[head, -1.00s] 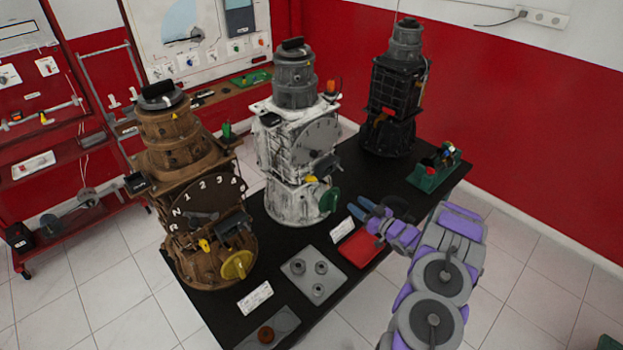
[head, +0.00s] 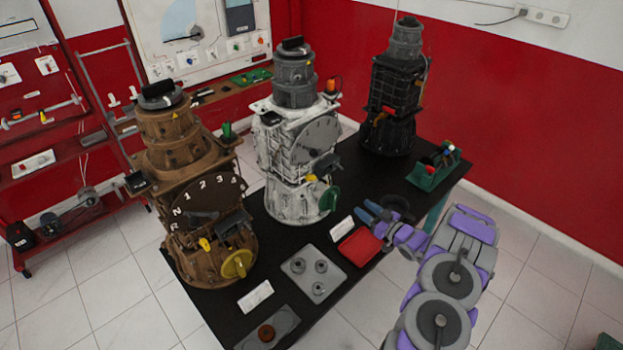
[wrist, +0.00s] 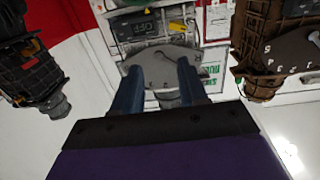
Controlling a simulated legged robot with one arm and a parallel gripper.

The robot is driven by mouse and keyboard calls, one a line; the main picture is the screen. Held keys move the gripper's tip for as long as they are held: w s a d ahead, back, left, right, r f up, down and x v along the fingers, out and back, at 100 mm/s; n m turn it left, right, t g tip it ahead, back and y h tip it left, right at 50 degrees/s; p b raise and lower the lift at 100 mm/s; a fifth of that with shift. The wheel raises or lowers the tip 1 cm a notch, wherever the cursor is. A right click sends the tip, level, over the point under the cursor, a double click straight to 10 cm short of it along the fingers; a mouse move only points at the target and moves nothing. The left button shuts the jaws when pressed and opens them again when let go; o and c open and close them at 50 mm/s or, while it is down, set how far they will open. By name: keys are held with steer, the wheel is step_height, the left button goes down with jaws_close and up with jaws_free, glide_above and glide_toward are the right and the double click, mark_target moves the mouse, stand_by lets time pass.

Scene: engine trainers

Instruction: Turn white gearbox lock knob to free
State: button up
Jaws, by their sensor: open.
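The white gearbox (head: 290,158) stands upright in the middle of the black table. Its front has a grey dial plate (head: 315,140), a small yellow knob (head: 311,178), a dark lever block (head: 325,165) and a green wheel (head: 331,199). I cannot read which way the yellow knob is turned or any lock marking. My gripper (head: 369,211) is open and empty, to the right of the white gearbox and apart from it. In the wrist view, the grey dial plate (wrist: 160,58) shows upside down beyond my two blue fingers (wrist: 159,75).
A brown gearbox (head: 190,160) stands at the left and a black gearbox (head: 392,100) at the back right. A red tray (head: 360,247), a grey plate with rings (head: 313,270) and a green stand (head: 433,168) lie on the table (head: 350,165).

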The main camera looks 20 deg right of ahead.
steer(key=v, duration=1.5)
steer(key=shift+s, duration=0.2)
steer(key=shift+d, duration=0.15)
